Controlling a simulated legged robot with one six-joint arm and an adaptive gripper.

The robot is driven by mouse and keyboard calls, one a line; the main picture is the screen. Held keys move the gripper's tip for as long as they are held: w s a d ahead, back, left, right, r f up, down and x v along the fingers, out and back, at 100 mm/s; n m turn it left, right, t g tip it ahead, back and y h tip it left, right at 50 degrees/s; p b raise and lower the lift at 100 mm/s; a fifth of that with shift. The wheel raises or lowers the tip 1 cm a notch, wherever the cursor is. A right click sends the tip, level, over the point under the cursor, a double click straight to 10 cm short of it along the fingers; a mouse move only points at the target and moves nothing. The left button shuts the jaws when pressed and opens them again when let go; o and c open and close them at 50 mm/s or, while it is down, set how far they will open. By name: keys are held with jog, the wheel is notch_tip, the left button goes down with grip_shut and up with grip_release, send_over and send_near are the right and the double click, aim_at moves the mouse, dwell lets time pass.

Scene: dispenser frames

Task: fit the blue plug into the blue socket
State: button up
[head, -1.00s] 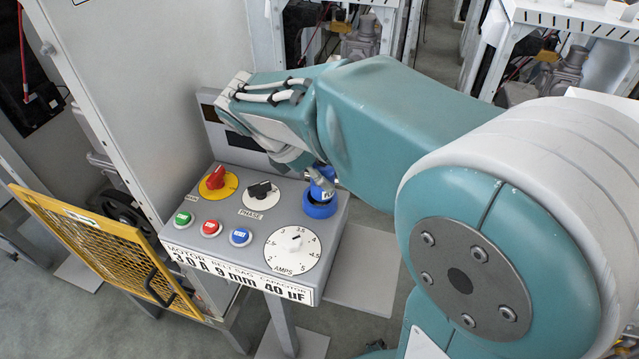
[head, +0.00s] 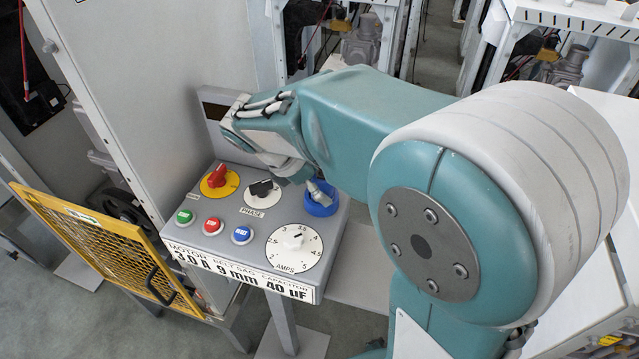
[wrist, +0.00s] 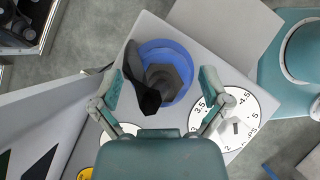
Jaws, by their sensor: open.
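The blue socket (head: 320,209) is a round blue ring at the right back of the grey panel. In the wrist view the blue socket (wrist: 150,46) surrounds the plug's dark six-sided back end (wrist: 168,76). A dark cable-like piece bends from it to the left. The plug appears to sit low in the socket; its depth is hidden from above. My gripper (wrist: 160,76) is open, with one finger on each side of the plug and visible gaps between. In the head view my gripper (head: 316,187) is partly hidden by my arm and hangs over the socket.
The panel also carries a red selector (head: 218,178), a black phase knob (head: 262,190), several push buttons and a white amps dial (head: 294,247). A tall grey cabinet (head: 170,80) stands behind left. A yellow mesh guard (head: 100,250) stands at left.

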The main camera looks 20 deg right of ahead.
jog(key=v, duration=1.1)
jog(key=s+d+f+m+t+y, duration=0.2)
jog(key=s+d+m+t+y, duration=0.1)
jog(key=s+m, duration=0.4)
jog(key=s+d+f+m+t+y, duration=0.2)
jog(key=s+d+m+t+y, duration=0.1)
jog(key=s+m, duration=0.4)
jog(key=shift+s+m+y, duration=0.3)
jog(key=shift+m, duration=1.5)
jog(key=shift+d, duration=0.1)
